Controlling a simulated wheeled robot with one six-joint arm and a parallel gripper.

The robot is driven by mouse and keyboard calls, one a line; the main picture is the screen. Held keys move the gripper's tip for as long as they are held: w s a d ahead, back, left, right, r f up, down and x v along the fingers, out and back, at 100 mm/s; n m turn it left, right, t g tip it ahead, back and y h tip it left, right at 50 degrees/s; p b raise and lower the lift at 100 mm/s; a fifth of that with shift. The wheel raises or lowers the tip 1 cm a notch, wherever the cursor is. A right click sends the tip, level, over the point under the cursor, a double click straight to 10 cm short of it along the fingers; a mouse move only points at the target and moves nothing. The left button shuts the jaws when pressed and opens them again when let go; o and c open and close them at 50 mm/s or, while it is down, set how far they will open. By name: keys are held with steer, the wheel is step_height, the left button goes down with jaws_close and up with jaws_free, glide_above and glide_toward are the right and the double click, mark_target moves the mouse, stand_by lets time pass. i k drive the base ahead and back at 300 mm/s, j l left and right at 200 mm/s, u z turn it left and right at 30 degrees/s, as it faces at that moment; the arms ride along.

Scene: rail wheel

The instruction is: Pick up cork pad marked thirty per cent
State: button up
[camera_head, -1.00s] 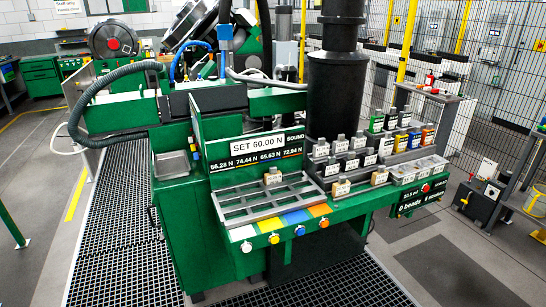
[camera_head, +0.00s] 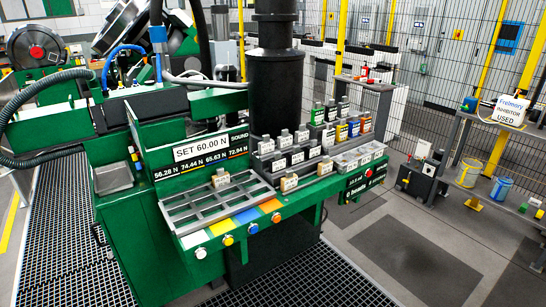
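Several small tan-topped blocks with white labels may be the cork pads, but the labels are too small to read, so I cannot tell which is marked thirty per cent. One tan block (camera_head: 221,178) sits at the back of the grey slotted rack (camera_head: 185,226). Another tan block (camera_head: 289,182) stands at the front left of the stepped block stand, and a third tan block (camera_head: 325,166) stands farther right on it. My gripper is not in view.
The green bench carries a "SET 60.00 N" panel (camera_head: 200,150) behind the rack. Coloured buttons (camera_head: 228,240) line its front edge. A black column (camera_head: 277,85) rises behind the dark and coloured blocks (camera_head: 341,131). Grating and open floor (camera_head: 415,255) lie in front and right.

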mark_target(325, 167)
steer(key=i+l+u, duration=0.15)
steer(key=i, duration=0.35)
steer(key=i+l+u, duration=0.15)
steer(key=i+l, duration=0.15)
steer(key=i, duration=0.25)
steer(key=i+l+u, duration=0.15)
steer(key=i, duration=0.35)
steer(key=l, duration=0.1)
